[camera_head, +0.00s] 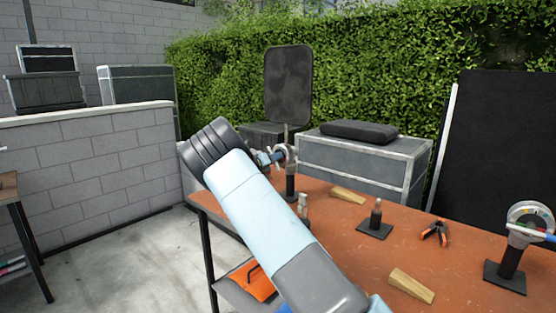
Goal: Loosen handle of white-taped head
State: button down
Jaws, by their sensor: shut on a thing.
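A grip head (287,154) with a pale round disc stands on a dark post at the far left of the orange-brown table (330,235). My gripper (266,158) is small and partly hidden behind my wrist. It is at the left side of this head, shut on the head's handle, where a bit of blue shows. The tape colour there is too small to make out. A second grip head (529,216) stands on a black base at the right edge of the table. Its disc has pale and coloured marks, and a handle with blue and red sticks out to the right.
Wooden wedges (411,285), a small dark stand (376,219) and orange-black pliers (435,233) lie between the heads. A dark panel (288,85) rises behind the left head. Grey cases (350,163) stand behind the table. An orange item (252,282) sits below.

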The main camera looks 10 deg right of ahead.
jog(key=n, duration=0.3)
jog(key=shift+w+a+n, duration=0.1)
jog(key=shift+a+n, duration=0.2)
jog(key=shift+n, duration=0.1)
jog(key=n, duration=0.3)
jog(key=shift+n, duration=0.3)
jog(key=n, duration=0.3)
jog(key=shift+n, duration=0.4)
jog(key=shift+f+n, duration=0.1)
jog(key=shift+n, duration=0.7)
jog(key=shift+d, duration=0.1)
jog(key=c, duration=0.8)
grip_release()
